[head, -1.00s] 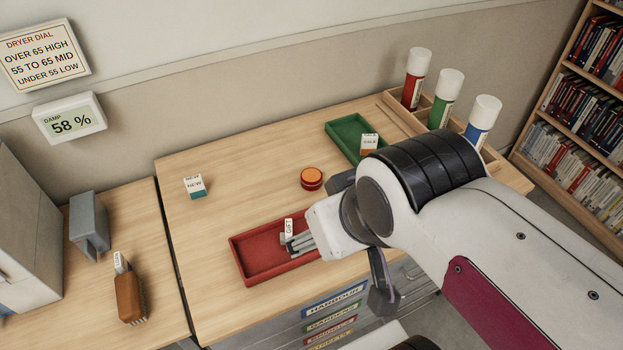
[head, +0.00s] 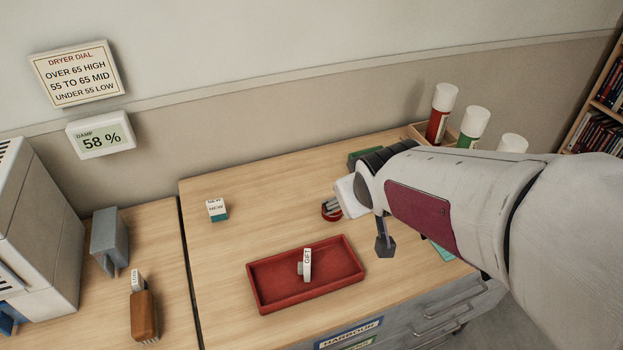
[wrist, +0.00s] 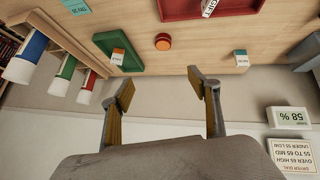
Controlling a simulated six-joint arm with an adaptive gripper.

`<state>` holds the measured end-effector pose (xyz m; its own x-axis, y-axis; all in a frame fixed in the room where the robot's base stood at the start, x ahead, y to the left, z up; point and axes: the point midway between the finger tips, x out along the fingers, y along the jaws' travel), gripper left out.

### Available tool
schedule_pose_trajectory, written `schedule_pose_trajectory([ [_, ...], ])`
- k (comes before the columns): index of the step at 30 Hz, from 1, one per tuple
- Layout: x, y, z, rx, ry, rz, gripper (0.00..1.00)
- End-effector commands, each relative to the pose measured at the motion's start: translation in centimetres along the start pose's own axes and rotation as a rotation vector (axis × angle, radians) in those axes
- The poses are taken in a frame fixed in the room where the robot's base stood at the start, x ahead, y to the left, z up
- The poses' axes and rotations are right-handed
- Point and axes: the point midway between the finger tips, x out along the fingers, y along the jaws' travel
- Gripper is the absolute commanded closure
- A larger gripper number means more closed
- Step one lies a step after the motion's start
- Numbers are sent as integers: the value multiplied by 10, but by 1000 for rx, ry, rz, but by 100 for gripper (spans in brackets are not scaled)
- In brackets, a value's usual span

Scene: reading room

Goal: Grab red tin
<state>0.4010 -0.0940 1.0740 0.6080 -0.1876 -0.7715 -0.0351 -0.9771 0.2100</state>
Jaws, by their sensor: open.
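The red tin (wrist: 163,41), low and round with an orange top, stands on the wooden table between the green tray and the red tray. In the wrist view it lies beyond my open fingertips, in line with the gap between them. My gripper (wrist: 161,82) is empty. In the head view the fingers of my gripper (head: 334,205) overlap the red tin (head: 328,215) and hide part of it. The exact height of the fingers over it is hard to tell.
A red tray (head: 256,290) holds a white GIFT-labelled piece (head: 306,265). A green tray (wrist: 139,67) holds a small labelled block (wrist: 118,56). A NEW block (head: 217,211) stands at left. White-capped bottles (head: 438,115) stand in a wooden rack at the back right.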

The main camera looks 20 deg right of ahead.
Motion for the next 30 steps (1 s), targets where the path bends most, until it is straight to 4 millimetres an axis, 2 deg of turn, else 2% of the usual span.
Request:
schedule_pose_trajectory([
  [3, 23, 8, -5, -17, 16, 9, 39],
  [16, 96, 28, -18, -79, 102, -1, 39],
  [30, 168, 30, -8, -112, 206, -76, 39],
])
